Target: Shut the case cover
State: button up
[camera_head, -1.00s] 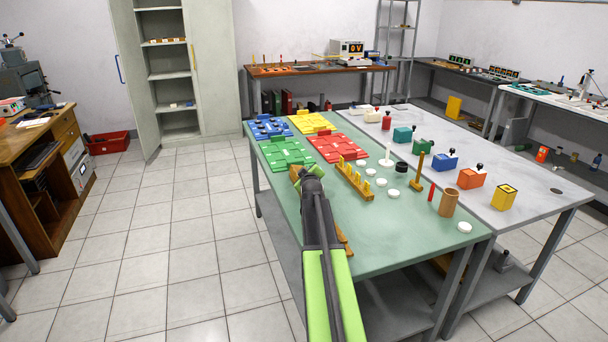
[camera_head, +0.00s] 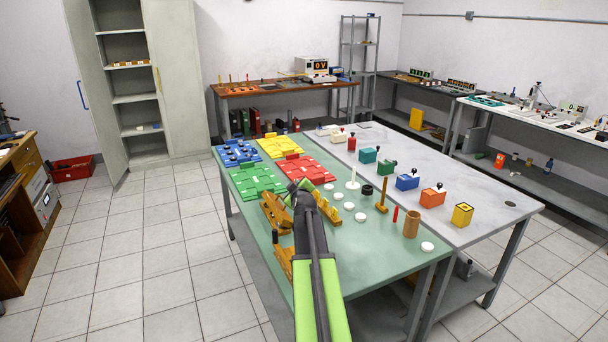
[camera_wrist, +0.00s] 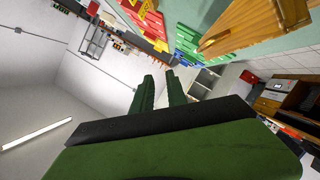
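A brown wooden piece (camera_head: 275,213) stands on the green table just left of my arm, and another brown wooden piece (camera_head: 284,262) lies nearer the front. They may be parts of the case; my arm hides part of this area, and I cannot tell which is the cover. In the wrist view a brown wooden panel (camera_wrist: 262,24) with a bar-like handle is at the top right, apart from my fingers. My gripper (camera_wrist: 158,74) shows two green fingers with a gap between them and nothing held. In the head view my gripper (camera_head: 305,186) is above the table, right of the wooden piece.
The green table (camera_head: 345,262) bears blue, yellow, green and red (camera_head: 304,168) boards at its far left. A toothed yellow rack (camera_head: 327,207), white discs, a wooden post (camera_head: 383,195) and a brown cup (camera_head: 411,223) stand right of my arm.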

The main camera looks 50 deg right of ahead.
jog(key=s, duration=0.1)
jog(key=s+d+r+p, duration=0.1)
jog(key=s+r, duration=0.1)
jog(key=shift+s+d+r, duration=0.15)
jog(key=shift+s+d, duration=0.1)
jog(key=shift+s, duration=0.05)
